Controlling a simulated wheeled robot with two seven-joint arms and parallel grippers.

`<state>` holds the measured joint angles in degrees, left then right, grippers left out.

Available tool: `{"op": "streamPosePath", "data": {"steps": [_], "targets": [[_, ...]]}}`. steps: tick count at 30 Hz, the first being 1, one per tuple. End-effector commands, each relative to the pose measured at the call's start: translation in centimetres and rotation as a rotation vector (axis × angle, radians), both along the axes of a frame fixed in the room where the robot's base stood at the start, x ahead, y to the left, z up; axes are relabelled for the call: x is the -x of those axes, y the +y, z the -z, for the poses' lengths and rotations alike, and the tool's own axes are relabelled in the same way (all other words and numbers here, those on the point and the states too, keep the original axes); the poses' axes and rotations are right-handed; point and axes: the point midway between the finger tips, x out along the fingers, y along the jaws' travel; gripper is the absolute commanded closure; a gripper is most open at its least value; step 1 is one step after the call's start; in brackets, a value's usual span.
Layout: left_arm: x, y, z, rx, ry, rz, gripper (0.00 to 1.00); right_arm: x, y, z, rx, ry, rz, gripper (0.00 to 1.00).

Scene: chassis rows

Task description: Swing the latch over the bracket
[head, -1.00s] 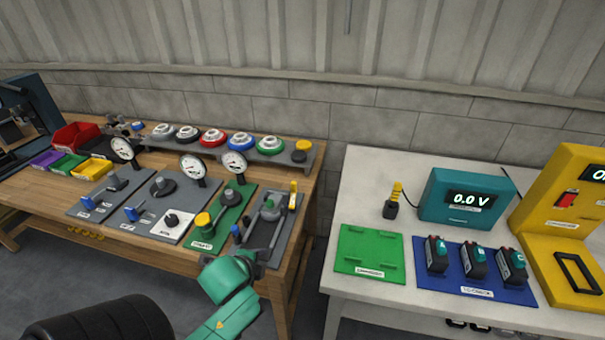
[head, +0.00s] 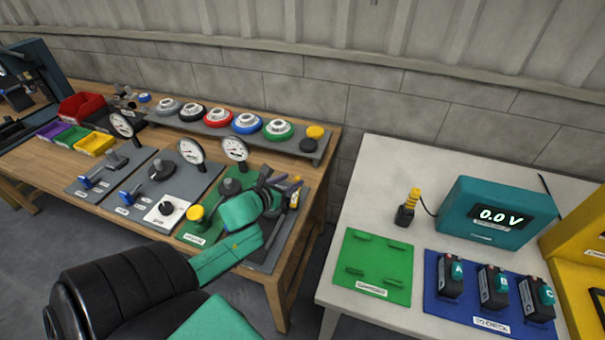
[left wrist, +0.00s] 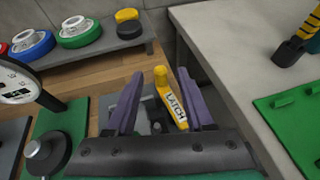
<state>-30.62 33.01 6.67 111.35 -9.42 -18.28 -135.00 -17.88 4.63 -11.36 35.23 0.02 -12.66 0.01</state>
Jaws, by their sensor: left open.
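The yellow latch (left wrist: 175,110), lettered LATCH, stands up from a grey panel (head: 262,262) at the right end of the wooden bench. In the left wrist view it rises between the two purple fingers of my left gripper (left wrist: 159,85), nearer the right finger. The fingers are open and apart, and I cannot tell whether one touches it. In the head view the left gripper (head: 284,186) is over this panel and hides most of it. Grey fittings show low between the fingers; I cannot tell which one is the bracket. My right gripper is not in view.
A green panel with a yellow knob (head: 196,213) and a dial gauge (head: 235,150) stand left of the gripper. A shelf (head: 220,128) with several coloured discs runs behind. A white table (head: 395,160) with a green plate (head: 373,262) is to the right, across a gap.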

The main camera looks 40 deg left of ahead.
Motion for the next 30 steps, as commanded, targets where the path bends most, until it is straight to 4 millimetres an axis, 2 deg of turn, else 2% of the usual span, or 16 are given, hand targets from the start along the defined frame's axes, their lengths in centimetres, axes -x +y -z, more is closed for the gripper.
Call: {"op": "streamPosePath", "data": {"steps": [3, 9, 13, 20, 21, 23, 24, 30], "targets": [[-2.7, 0.3, 0.9, 0.002, -0.003, -0.003, 0.47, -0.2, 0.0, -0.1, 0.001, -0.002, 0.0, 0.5], [-5.9, 0.7, 2.3, 0.001, -0.002, -0.002, 0.47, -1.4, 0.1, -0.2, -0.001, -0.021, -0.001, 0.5], [-6.7, 0.7, 2.8, 0.001, 0.0, 0.001, 0.47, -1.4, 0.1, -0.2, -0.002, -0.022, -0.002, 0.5], [-6.8, 0.7, 2.8, 0.001, 0.001, 0.001, 0.47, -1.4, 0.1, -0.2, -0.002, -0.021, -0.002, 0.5], [-6.8, 0.7, 2.8, 0.001, 0.001, 0.001, 0.62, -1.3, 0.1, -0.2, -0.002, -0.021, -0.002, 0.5], [-6.8, 0.7, 2.8, 0.001, 0.001, 0.001, 0.85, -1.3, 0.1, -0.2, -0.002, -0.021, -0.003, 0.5], [-6.8, 0.7, 2.8, 0.001, 0.001, 0.0, 1.0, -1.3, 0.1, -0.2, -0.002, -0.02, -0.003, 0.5], [-6.8, 0.8, 2.8, 0.002, 0.001, -0.002, 1.0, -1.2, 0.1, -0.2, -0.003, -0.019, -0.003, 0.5]]}}
